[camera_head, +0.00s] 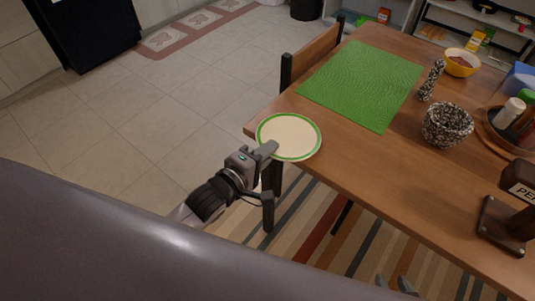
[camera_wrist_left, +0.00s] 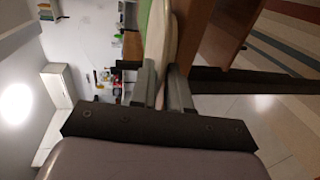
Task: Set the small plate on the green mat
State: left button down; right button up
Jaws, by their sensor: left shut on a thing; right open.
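The small plate (camera_head: 291,134), cream with a green rim, is at the table's near left corner in the head view. My left gripper (camera_head: 270,149) is shut on its near left edge. In the left wrist view the plate (camera_wrist_left: 172,38) shows edge-on between the fingers of the left gripper (camera_wrist_left: 166,85). The green mat (camera_head: 364,82) lies flat on the table beyond the plate, and its top is bare. My right gripper (camera_head: 397,284) shows only its fingertips at the bottom edge, open and apart from the table.
The wooden table (camera_head: 390,170) holds a speckled mortar (camera_head: 447,124), a speckled pestle (camera_head: 431,80) by the mat's right edge, a yellow bowl (camera_head: 461,63) and a dark dispenser (camera_head: 510,215). A chair (camera_head: 312,55) stands against the left side. Bare wood lies between plate and mat.

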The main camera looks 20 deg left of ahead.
pick_arm(q)
jog(key=shift+f, duration=0.15)
jog(key=c, duration=1.1)
grip_release()
jog(key=shift+s, duration=0.1)
